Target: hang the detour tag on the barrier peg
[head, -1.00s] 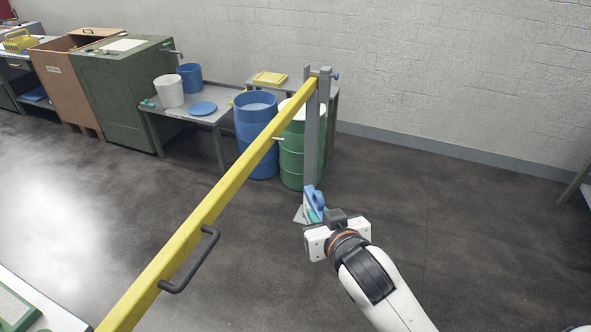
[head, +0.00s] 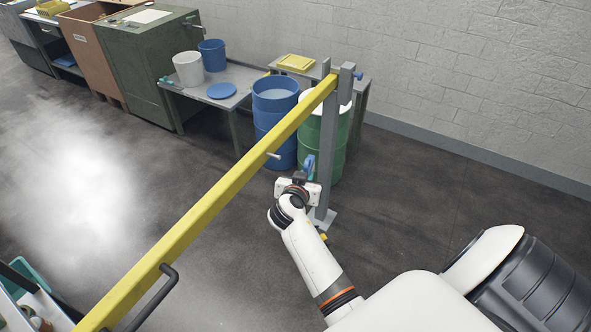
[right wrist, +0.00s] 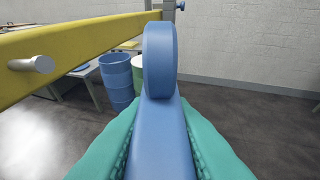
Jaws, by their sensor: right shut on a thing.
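The yellow barrier (head: 215,192) crosses the head view diagonally up to a grey post. A short grey peg (head: 273,155) sticks out of its side; it also shows in the right wrist view (right wrist: 35,63). My right gripper (head: 305,175) is shut on the blue detour tag (head: 309,164), right of the peg and apart from it. In the right wrist view, the teal fingers (right wrist: 160,140) grip the tag's stem and its rounded end (right wrist: 160,62) stands up beyond them. The tag's opening is seen edge-on, so I cannot see through it. My left gripper is not in view.
The grey post (head: 328,150) stands just behind my gripper. Behind it are a green drum (head: 312,150), a blue drum (head: 275,105) and a grey table (head: 240,82) with buckets. A dark handle (head: 155,300) projects from the barrier's near end. The floor at right is clear.

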